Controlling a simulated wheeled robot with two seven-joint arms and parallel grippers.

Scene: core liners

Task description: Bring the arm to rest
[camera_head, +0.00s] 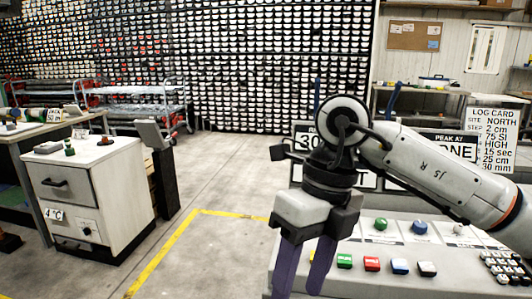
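My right arm (440,172) reaches in from the right edge, over a console with coloured buttons. Its gripper (299,285) points down at the console's left front edge. The two purple fingers stand apart with a clear gap between them, and nothing shows held there. The fingertips come close to the bottom of the view, and whether they touch anything cannot be told. My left gripper is not in view.
The console (450,287) carries green, red, blue and white buttons, coloured knobs and a keypad (507,268). Display panels behind it are partly hidden by my arm. A white drawer cabinet (95,190) stands at left. Grey floor (215,245) with yellow lines is clear between them.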

